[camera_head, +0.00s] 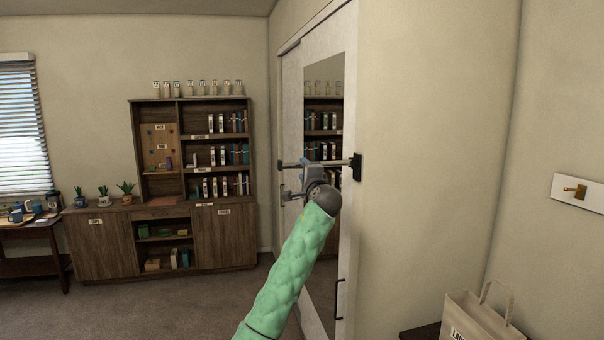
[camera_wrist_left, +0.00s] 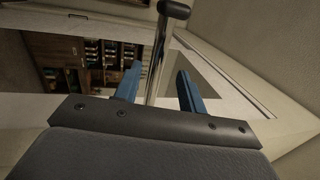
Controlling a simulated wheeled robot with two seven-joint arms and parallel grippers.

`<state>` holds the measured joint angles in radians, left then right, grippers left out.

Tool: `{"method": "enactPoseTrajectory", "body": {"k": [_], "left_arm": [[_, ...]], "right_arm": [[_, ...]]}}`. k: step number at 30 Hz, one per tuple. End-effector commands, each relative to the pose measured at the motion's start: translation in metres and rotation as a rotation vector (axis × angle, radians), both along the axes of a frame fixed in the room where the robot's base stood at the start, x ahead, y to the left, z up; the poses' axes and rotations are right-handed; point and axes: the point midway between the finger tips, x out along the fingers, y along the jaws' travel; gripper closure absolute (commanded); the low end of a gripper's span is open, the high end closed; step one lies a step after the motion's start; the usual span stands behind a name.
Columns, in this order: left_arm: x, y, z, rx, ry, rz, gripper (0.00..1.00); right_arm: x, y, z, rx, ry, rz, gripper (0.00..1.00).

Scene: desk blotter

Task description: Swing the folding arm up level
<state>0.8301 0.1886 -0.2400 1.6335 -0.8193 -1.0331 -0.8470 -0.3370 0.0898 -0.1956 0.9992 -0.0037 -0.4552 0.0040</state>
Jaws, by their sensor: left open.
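The folding arm (camera_head: 341,162) is a thin metal rod fixed to a black bracket (camera_head: 357,167) on the wall beside the mirrored door. It extends left across the door and looks roughly level in the head view. Its dark end (camera_head: 280,164) sticks out left of my left gripper (camera_head: 308,168). In the left wrist view the rod (camera_wrist_left: 156,62) runs between the two blue fingers of my open left gripper (camera_wrist_left: 159,84), with gaps visible on both sides. The dark tip (camera_wrist_left: 174,9) lies beyond the fingers. My gripper partly hides the rod's middle in the head view. My right gripper is out of view.
The mirrored door (camera_head: 325,245) stands close behind the rod, with a dark pull handle (camera_head: 338,300) low down. A paper bag (camera_head: 478,318) stands at the lower right. A brass hook on a white plate (camera_head: 590,194) is on the right wall. A wooden cabinet (camera_head: 225,240) stands far back.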

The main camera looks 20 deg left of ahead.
Motion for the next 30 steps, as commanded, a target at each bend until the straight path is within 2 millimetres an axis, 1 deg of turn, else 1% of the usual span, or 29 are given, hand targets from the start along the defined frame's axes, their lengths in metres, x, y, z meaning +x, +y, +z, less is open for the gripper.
{"method": "enactPoseTrajectory", "body": {"k": [1, 3, 6, 12, 18, 30], "left_arm": [[-0.007, -0.006, -0.007, -0.001, 0.000, -0.001, 0.59], [-0.015, -0.012, -0.008, -0.001, -0.002, -0.003, 0.59], [-0.023, -0.018, -0.008, -0.001, 0.000, -0.001, 0.59], [-0.033, -0.025, -0.009, -0.001, 0.000, -0.001, 0.59], [-0.035, -0.026, -0.009, 0.000, 0.001, -0.001, 0.59], [-0.034, -0.026, -0.009, -0.009, -0.007, -0.003, 0.59]], "right_arm": [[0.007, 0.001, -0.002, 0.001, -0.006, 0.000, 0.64], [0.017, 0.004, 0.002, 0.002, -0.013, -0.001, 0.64], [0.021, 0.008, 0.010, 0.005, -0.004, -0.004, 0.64], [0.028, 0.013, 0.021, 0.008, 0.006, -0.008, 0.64], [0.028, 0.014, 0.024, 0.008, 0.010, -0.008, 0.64], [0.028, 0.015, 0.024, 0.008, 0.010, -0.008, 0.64]]}}
